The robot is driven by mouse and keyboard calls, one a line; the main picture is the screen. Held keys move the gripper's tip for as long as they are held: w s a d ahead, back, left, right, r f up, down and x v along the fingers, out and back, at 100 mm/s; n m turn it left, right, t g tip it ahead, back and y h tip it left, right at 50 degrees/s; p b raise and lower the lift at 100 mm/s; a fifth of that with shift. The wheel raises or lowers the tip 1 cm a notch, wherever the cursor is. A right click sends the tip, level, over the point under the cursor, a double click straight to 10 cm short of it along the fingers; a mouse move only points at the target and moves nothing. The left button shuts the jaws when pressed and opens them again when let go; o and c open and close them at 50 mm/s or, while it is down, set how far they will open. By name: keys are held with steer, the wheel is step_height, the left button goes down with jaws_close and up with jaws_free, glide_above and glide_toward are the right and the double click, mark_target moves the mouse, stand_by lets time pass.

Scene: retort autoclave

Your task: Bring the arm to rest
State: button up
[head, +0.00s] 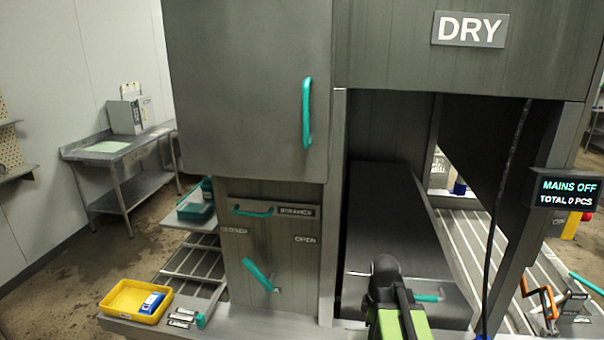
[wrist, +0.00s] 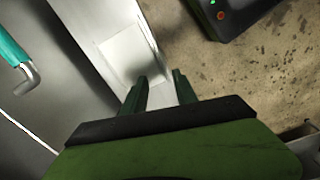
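My arm, green and black, rises at the bottom of the head view, right of centre, with its dark end (head: 386,270) in front of the machine's open bay. In the wrist view my gripper (wrist: 160,76) has two dark green fingers with a clear gap between them. Nothing is held between them. Beyond the fingers are a pale metal ledge (wrist: 124,52) and the stained floor (wrist: 235,72).
The grey cabinet (head: 250,90) has a teal door handle (head: 306,112) and a teal lever (head: 258,275) between CLOSED and OPEN labels. A yellow tray (head: 122,301) holds a blue-and-white item. A black cable (head: 497,210) hangs right of my arm. A display (head: 567,191) reads MAINS OFF.

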steer(key=s+a+m, duration=0.2)
steer(key=a+m, duration=0.7)
steer(key=m, duration=0.3)
steer(key=shift+a+f, duration=0.3)
steer(key=shift+f, duration=0.1)
